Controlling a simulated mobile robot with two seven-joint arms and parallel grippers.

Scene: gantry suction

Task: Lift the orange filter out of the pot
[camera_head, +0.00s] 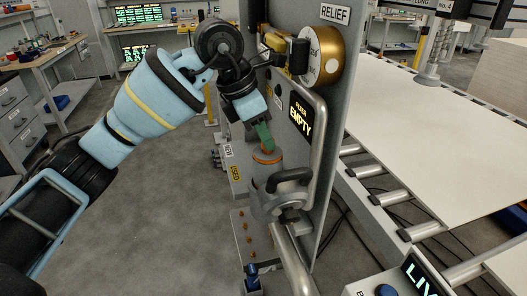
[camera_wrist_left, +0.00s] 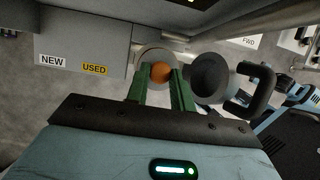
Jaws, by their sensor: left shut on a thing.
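The orange filter (camera_wrist_left: 161,72) sits between the green fingers of my left gripper (camera_wrist_left: 160,88) in the left wrist view. The fingers are shut on it. In the head view my left gripper (camera_head: 264,138) points down at the pot (camera_head: 266,171), and an orange rim (camera_head: 267,155) shows right under the fingertips. The pale round mouth of the pot (camera_wrist_left: 146,56) lies behind the filter in the wrist view. I cannot tell how deep the filter sits in it. My right gripper is in neither view.
A round lid (camera_wrist_left: 209,77) with a black handle (camera_head: 290,178) is close beside the pot. An upright grey panel with a "FILTER EMPTY" display (camera_head: 300,118) stands right of the gripper. "NEW" (camera_wrist_left: 53,61) and "USED" (camera_wrist_left: 95,69) labels mark a grey box nearby. Open floor lies left.

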